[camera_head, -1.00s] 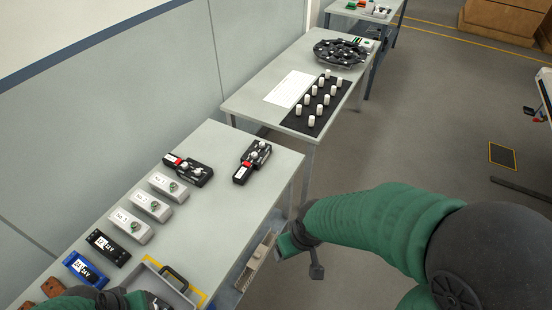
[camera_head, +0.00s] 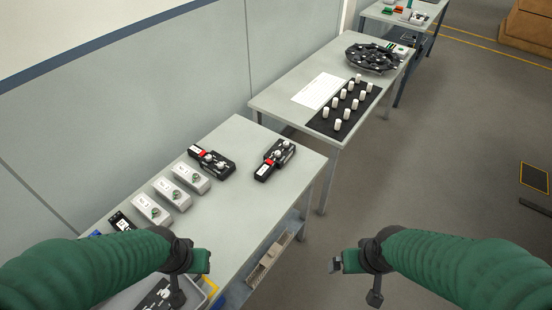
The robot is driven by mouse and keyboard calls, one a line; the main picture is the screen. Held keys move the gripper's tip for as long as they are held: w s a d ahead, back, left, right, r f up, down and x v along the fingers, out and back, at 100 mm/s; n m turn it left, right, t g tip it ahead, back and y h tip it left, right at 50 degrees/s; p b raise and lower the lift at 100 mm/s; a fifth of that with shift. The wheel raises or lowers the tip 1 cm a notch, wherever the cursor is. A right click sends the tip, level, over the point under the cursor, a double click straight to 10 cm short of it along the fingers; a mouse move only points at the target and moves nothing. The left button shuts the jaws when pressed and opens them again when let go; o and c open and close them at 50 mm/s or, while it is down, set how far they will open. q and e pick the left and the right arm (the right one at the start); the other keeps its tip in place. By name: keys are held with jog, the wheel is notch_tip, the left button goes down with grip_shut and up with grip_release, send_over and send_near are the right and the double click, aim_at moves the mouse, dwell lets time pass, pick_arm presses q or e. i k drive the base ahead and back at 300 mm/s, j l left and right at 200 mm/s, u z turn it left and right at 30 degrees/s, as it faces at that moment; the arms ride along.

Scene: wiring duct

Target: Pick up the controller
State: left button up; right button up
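Two black controllers with red bands, white labels and pale knobs lie on the near grey table (camera_head: 240,215). One controller (camera_head: 212,162) is on the left, by the row of grey boxes. The other controller (camera_head: 275,160) is near the table's right edge. My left gripper (camera_head: 190,275) is over the front of the near table, apart from both controllers; whether its fingers are open is unclear. My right gripper (camera_head: 354,276) is over the floor, right of the table; its finger opening is also unclear. No object shows in either gripper.
Grey boxes with round buttons (camera_head: 171,192) stand in a row on the left. A grey tray (camera_head: 208,284) is partly hidden under my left arm. Behind is a second table with a black mat (camera_head: 325,121) of white cylinders. The near table's middle is clear.

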aim_at(263, 171)
jog(key=i+l, duration=0.45)
jog(key=i, duration=0.15)
jog(key=i+l+u, duration=0.1)
jog(key=i+l, duration=0.35)
jog(key=i+u, duration=0.1)
jog(key=u, duration=0.4)
jog(key=l+u, duration=0.1)
jog(key=u, duration=0.35)
jog(key=i+l+u, duration=0.15)
jog(key=u, duration=0.35)
